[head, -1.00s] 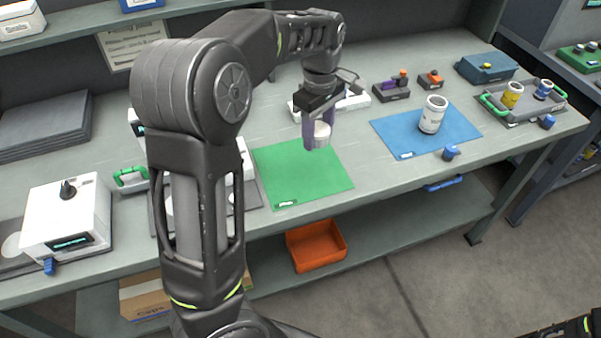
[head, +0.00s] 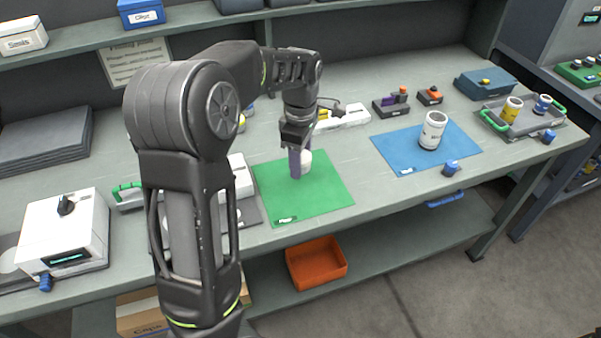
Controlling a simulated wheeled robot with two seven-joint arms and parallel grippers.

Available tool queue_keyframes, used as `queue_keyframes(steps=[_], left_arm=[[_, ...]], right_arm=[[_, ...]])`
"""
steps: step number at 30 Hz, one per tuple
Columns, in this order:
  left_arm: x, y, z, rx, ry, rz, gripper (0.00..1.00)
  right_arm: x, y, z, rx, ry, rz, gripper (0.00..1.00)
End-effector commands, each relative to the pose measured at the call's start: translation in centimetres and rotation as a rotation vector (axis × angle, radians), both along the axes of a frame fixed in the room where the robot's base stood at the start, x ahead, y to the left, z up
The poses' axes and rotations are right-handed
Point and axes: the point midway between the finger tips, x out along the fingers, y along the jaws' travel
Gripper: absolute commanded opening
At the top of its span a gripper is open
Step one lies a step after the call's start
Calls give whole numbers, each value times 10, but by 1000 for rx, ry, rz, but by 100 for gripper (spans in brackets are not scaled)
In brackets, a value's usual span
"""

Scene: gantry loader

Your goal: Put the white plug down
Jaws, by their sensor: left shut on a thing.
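The white plug (head: 306,162) is between the fingers of my left gripper (head: 299,165), low over the green mat (head: 320,195). The gripper points down and is shut on the plug. A finger hides part of the plug, and I cannot tell whether its underside touches the mat. My right gripper does not show.
A blue mat (head: 400,160) with a white canister (head: 433,131) lies to the right, a blue knob (head: 451,168) near its edge. A tray with green handles (head: 490,120) stands farther right. A white box (head: 62,235) stands at left. An orange bin (head: 316,264) sits on the lower shelf.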

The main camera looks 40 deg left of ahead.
Motion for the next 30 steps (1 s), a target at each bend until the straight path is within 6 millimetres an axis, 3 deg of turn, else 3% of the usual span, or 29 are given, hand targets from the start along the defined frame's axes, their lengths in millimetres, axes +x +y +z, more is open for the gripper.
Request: queue_keyframes(steps=[11,21,30], left_arm=[[1,0,-8,0,-2,0,0],[0,0,-44,0,-2,0,0],[1,0,-46,0,-3,0,0]], right_arm=[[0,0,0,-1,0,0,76],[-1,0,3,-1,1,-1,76],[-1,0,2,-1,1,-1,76]])
